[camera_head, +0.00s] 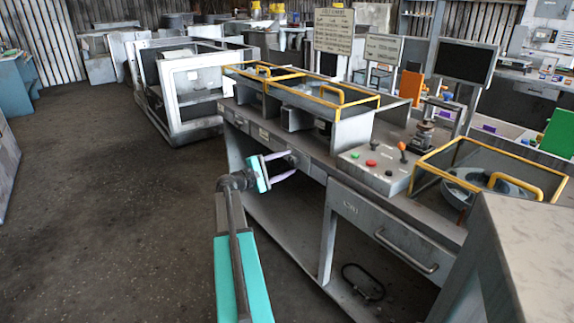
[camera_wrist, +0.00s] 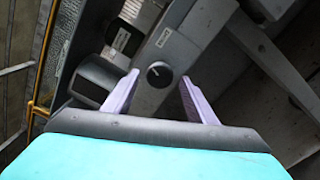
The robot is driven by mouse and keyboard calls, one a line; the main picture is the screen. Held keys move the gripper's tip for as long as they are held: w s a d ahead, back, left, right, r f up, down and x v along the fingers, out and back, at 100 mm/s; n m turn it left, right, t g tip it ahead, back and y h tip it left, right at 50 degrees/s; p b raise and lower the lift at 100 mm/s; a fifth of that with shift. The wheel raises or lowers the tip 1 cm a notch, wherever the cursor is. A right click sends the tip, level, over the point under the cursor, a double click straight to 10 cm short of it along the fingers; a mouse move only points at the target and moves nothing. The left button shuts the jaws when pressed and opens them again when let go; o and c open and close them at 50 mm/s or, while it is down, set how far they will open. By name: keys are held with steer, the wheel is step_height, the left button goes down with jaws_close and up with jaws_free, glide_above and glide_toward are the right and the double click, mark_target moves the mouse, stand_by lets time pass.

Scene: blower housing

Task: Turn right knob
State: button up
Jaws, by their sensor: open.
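A round black knob (camera_wrist: 159,74) with a white pointer mark sits on the grey front panel of the workbench, in the middle of the wrist view. My gripper (camera_wrist: 160,82) is open, with one pale purple finger on each side of the knob. Gaps show between the knob and both fingers, so neither appears to touch it. I cannot tell how far the fingertips are from the panel. In the head view my gripper (camera_head: 294,164) is at the bench's front edge, with its fingers pointing toward the panel. The knob is hard to make out there.
A control box (camera_head: 373,170) with coloured buttons stands on the bench, right of my gripper. Yellow-railed enclosures (camera_head: 352,118) rise behind it. A drawer (camera_head: 385,235) with a handle is at the lower right. Open floor (camera_head: 120,200) lies to the left.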

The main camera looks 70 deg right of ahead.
steer(key=v, duration=1.3)
steer(key=shift+a, duration=0.1)
